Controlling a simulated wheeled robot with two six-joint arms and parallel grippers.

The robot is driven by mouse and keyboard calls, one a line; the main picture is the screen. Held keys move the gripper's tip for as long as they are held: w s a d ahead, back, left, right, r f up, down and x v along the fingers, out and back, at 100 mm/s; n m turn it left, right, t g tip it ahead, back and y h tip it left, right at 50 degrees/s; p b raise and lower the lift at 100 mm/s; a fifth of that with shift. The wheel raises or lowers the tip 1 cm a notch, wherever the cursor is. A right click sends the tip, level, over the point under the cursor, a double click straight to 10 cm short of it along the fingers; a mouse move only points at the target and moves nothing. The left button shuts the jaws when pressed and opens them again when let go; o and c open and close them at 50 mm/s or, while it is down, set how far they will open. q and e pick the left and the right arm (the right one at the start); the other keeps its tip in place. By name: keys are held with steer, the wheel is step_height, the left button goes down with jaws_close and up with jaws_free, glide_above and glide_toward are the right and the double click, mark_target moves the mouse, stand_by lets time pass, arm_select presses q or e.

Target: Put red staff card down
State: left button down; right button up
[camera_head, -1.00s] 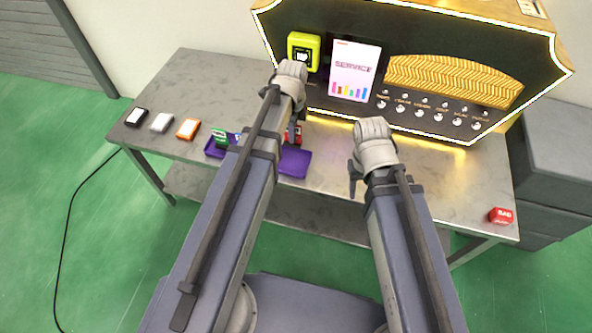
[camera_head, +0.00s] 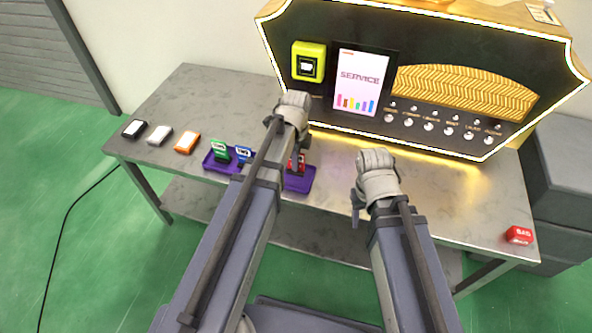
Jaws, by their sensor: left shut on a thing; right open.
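My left gripper (camera_head: 297,160) is shut on the red staff card (camera_head: 301,163), which shows as a small upright red piece at its fingertips. The card is at the right part of the purple tray (camera_head: 304,182); I cannot tell whether it touches the tray. A green card (camera_head: 220,151) and a blue card (camera_head: 243,154) stand upright at the tray's left part. My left arm hides the tray's middle. My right gripper (camera_head: 357,206) is open and empty over the table, right of the tray.
Black (camera_head: 134,129), white (camera_head: 160,135) and orange (camera_head: 187,142) blocks lie at the table's left. A red block (camera_head: 519,235) is at the right. The vending machine (camera_head: 450,60) stands behind, with a yellow reader (camera_head: 308,62) and a screen (camera_head: 358,80) reading "SERVICE".

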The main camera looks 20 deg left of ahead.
arm_select(q)
steer(key=shift+f+b, duration=1)
steer(key=shift+f, duration=0.45)
steer(key=shift+f, duration=0.15)
steer(key=c, duration=1)
jaws_free()
step_height(320, 180, up, 12)
steer(key=p, duration=1.2)
steer(key=shift+r, duration=0.2)
steer(key=s+d+n, duration=0.3)
steer(key=s+n, duration=0.1)
steer(key=n, duration=0.1)
steer(key=s+d+n, duration=0.4)
steer(key=s, duration=0.1)
steer(key=s+d+n+y, duration=0.1)
steer(key=s+d+n, duration=0.2)
steer(key=s+n, duration=0.2)
steer(key=shift+s+d+n, duration=0.15)
steer(key=shift+d+n, duration=0.1)
steer(key=shift+n, duration=0.05)
